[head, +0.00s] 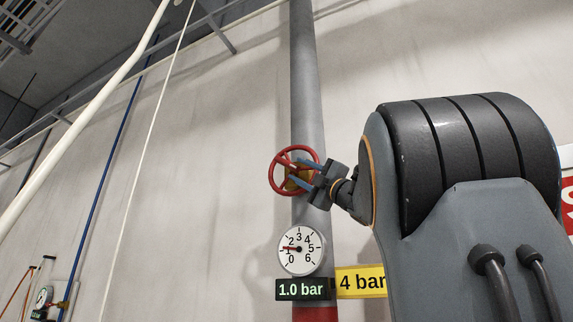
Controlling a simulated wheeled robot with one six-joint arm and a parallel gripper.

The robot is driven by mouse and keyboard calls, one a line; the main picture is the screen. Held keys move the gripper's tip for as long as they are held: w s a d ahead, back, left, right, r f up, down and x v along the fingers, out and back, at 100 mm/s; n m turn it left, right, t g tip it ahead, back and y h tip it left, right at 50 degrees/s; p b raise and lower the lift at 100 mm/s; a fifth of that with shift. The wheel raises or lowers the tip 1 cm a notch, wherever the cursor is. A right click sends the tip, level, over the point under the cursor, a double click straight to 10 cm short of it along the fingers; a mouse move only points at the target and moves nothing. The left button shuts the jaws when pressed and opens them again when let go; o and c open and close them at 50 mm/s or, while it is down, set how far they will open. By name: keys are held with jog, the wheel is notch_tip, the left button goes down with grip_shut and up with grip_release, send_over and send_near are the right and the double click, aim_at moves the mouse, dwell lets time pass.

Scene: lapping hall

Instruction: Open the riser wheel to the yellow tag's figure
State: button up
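The red riser wheel (273,178) is on the grey vertical pipe, in the middle of the head view. My gripper (293,169) reaches it from the right. Its two blue fingers stand apart, in front of the wheel's middle and within its rim; whether they touch the spokes I cannot tell. A round white gauge (301,261) below has its red needle near 1. The dark display (302,289) under it reads 1.0 bar. The yellow tag (360,282) beside it reads 4 bar; its right end is hidden by my arm.
The grey riser pipe (306,70) runs up the pale wall. At left are a thick white pipe (85,130), a thin blue pipe (104,170) and a smaller gauge (42,297). A red and white sign (567,195) shows at the right edge. Left of the wheel is clear.

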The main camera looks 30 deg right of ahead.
aim_at(288, 164)
jog(key=shift+p+x, duration=2)
jog(key=shift+x, duration=1.6)
jog(key=shift+f, duration=0.1)
grip_shut()
